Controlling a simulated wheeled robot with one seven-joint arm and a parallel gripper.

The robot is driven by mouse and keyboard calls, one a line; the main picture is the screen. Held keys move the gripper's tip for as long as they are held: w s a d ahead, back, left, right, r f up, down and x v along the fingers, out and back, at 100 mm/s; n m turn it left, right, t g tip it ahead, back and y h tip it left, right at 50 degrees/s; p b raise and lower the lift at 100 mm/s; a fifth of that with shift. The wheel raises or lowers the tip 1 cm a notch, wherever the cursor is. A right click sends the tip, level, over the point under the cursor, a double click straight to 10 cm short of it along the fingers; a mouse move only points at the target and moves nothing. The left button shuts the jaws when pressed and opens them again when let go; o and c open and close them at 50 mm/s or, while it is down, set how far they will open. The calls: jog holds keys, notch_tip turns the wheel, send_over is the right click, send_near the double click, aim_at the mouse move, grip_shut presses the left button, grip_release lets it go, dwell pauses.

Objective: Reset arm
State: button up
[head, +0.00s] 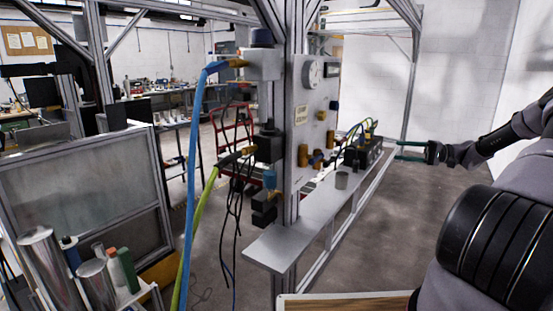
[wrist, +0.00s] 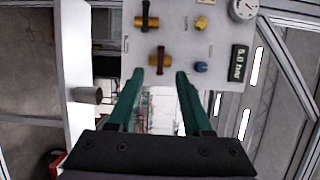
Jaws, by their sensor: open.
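My gripper (head: 398,151) is at the right of the head view, its green fingers pointing left toward the shelf and panel. In the wrist view my gripper (wrist: 159,75) shows two green fingers spread apart with nothing between them. The fingers appear apart from the panel. My arm reaches in from the right edge of the head view.
A grey panel (head: 327,98) with a gauge (head: 312,75), valves and a display (wrist: 239,64) stands on a metal frame. A narrow shelf (head: 290,238) holds a grey cup (head: 342,180) and a black block (head: 362,157) with cables. Blue and green hoses hang left. Open floor lies right.

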jog(key=s+a+r+n+g+h, duration=0.1)
jog(key=s+a+r+g+h, duration=0.1)
jog(key=s+a+r+h, duration=0.55)
jog(key=s+a+r+g+h, duration=0.2)
jog(key=s+a+r+h, duration=0.15)
jog(key=a, duration=0.65)
jog(key=s+a+r+m+t+h, duration=0.1)
jog(key=s+r, duration=0.4)
jog(key=s, duration=0.6)
jog(key=s+a+r+m+t+h, duration=0.1)
jog(key=s+r+t+h, duration=0.2)
jog(key=s, duration=0.9)
notch_tip(320, 180, up, 3)
jog(key=t, duration=0.3)
jog(key=shift+s+a+f+h, duration=0.15)
jog(key=shift+a+f+h, duration=0.05)
jog(key=shift+a+h, duration=0.1)
